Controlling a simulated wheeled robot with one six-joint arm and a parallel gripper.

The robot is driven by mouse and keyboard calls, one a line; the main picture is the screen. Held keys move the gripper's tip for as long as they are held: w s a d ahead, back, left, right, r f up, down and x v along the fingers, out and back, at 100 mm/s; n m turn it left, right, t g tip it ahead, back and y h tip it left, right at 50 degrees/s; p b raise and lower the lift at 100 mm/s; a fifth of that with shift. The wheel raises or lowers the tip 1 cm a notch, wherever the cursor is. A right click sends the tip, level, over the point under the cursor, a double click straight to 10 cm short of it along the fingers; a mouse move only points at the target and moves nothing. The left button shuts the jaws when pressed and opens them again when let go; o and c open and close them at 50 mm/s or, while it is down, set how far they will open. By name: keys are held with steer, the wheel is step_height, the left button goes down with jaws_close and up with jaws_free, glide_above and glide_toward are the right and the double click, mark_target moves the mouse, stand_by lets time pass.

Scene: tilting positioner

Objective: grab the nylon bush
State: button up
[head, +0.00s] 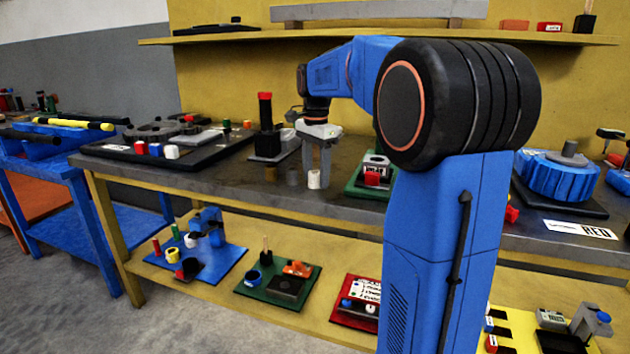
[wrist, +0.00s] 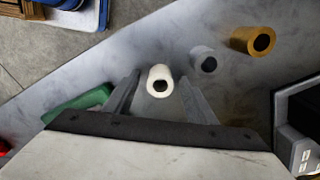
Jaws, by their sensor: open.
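The nylon bush, a short white cylinder with a dark hole (wrist: 158,73), stands upright on the grey bench top. In the head view the white bush (head: 314,180) shows at the lower end of my gripper's fingers. My gripper (head: 316,178) points down and is open. In the wrist view the bush sits between the two fingertips, with a finger to its left and one to its right. I cannot tell whether either finger touches it.
A grey bush (wrist: 203,60) and a brass-coloured bush (wrist: 253,41) stand beside the white one, towards the upper right in the wrist view. A green tray (head: 356,185) is to the right in the head view. A dark block with a red-topped post (head: 266,125) stands behind.

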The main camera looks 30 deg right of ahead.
steer(key=shift+c, duration=0.6)
steer(key=c, duration=1.1)
